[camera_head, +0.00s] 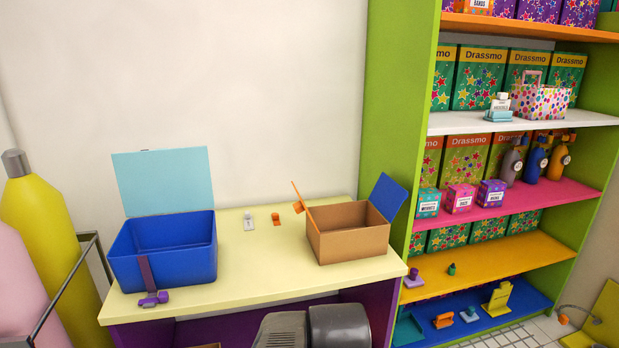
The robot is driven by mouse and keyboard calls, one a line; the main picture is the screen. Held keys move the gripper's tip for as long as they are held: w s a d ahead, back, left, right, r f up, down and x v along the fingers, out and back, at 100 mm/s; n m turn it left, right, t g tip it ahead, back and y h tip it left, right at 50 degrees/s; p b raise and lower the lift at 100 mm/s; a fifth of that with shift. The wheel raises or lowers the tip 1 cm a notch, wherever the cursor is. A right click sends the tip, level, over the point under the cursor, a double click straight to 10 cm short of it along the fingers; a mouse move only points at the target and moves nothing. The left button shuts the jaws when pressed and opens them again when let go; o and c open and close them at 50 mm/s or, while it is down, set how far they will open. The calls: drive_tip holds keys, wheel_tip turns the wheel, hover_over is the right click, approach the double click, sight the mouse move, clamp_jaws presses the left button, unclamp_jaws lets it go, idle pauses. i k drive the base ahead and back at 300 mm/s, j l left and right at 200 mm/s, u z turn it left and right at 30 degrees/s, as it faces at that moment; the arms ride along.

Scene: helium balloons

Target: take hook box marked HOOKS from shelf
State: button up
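Several small labelled boxes stand on the pink shelf (520,192) of the green shelf unit (390,110). They are a teal box (428,203) at the left, a pink box (459,198) in the middle and a purple box (491,193) at the right. Each has a white label on its front, too small to read for certain, so I cannot tell which is marked HOOKS. An orange box (480,5) with a label reading like BANDS sits on the top shelf. My gripper is not in view; grey rounded parts, probably my arm, show at the bottom centre.
A cream table (255,270) holds an open blue box (165,262) and an open brown box (345,240). Grey, blue and orange bottles (535,160) stand right of the small boxes. Green Drassmo boxes (480,80) line the shelf backs. Yellow and pink cylinders stand at the left.

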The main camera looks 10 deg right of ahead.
sight(490, 193)
drive_tip(key=z, duration=1.45)
drive_tip(key=u, duration=1.75)
drive_tip(key=z, duration=1.7)
